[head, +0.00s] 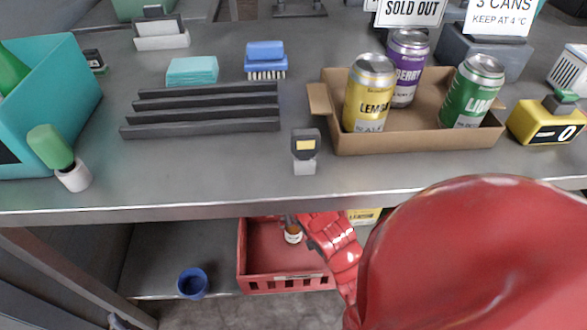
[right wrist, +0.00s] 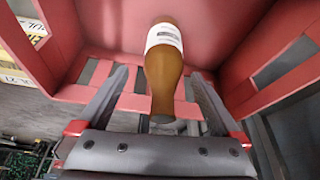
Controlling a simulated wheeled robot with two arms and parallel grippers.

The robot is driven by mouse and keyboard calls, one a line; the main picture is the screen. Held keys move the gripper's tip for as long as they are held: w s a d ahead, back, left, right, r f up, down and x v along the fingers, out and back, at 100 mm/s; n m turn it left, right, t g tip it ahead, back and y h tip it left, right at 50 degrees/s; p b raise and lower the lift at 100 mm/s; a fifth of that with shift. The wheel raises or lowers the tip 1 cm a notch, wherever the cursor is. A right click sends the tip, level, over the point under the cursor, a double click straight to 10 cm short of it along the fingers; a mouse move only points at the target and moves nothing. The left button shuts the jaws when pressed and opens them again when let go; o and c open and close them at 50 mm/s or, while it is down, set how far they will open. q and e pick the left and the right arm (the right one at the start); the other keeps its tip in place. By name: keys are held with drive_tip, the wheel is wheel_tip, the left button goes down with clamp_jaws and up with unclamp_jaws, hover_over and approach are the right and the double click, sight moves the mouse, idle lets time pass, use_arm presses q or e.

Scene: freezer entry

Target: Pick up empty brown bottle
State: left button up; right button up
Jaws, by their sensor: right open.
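The brown bottle (right wrist: 165,78) with a white label lies in the red crate in the right wrist view. In the head view only a small part of the bottle (head: 293,236) shows in the crate (head: 285,288), below the counter. My right gripper (right wrist: 160,74) is open, with one finger on each side of the bottle's narrower end. I cannot tell whether the fingers touch the glass. In the head view my red right arm hides most of this gripper. My left gripper is not in view.
The counter edge (head: 200,214) overhangs the crate. A blue cup (head: 192,283) stands left of the crate. On the counter are a cardboard tray (head: 400,143) with several cans, a grey rack (head: 200,122) and a teal bin (head: 70,95). A circuit board (right wrist: 20,158) shows beside the crate.

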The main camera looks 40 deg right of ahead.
drive_tip(key=x, duration=0.1)
drive_tip(key=b+x, duration=0.1)
drive_tip(key=x, duration=0.2)
drive_tip(key=shift+a+f, duration=0.2)
drive_tip(key=shift+a, duration=0.1)
drive_tip(key=shift+w+f, duration=0.15)
drive_tip(key=shift+f, duration=0.1)
drive_tip(key=shift+c, duration=0.2)
drive_tip(key=shift+r, duration=0.1)
drive_tip(key=c, duration=1.3)
